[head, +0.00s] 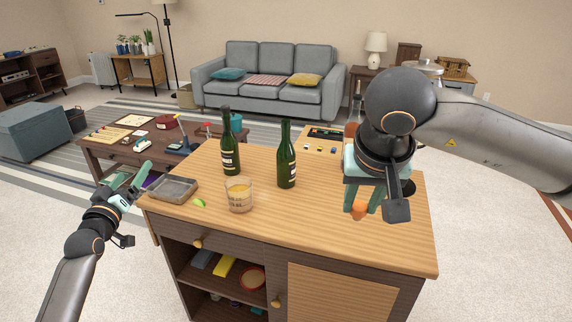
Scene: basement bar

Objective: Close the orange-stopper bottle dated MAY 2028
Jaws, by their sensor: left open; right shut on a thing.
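Two dark green bottles with pale labels stand upright on the wooden bar top (330,235): a left bottle (230,150) and a right bottle (286,160). The label dates are too small to read. I see no orange stopper in either neck. My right gripper (360,207) is shut on a small orange stopper (359,211) at its fingertips, right of both bottles and over the bar top. The fingers partly hide the stopper. My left gripper (138,190) is open and empty, off the left edge of the bar, beside the grey tray.
A glass with an amber drink (239,198) stands in front of the bottles. A lime piece (199,202) and the grey tray (173,189) lie at the left. A board with small items (322,142) is at the back. The front right of the bar top is clear.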

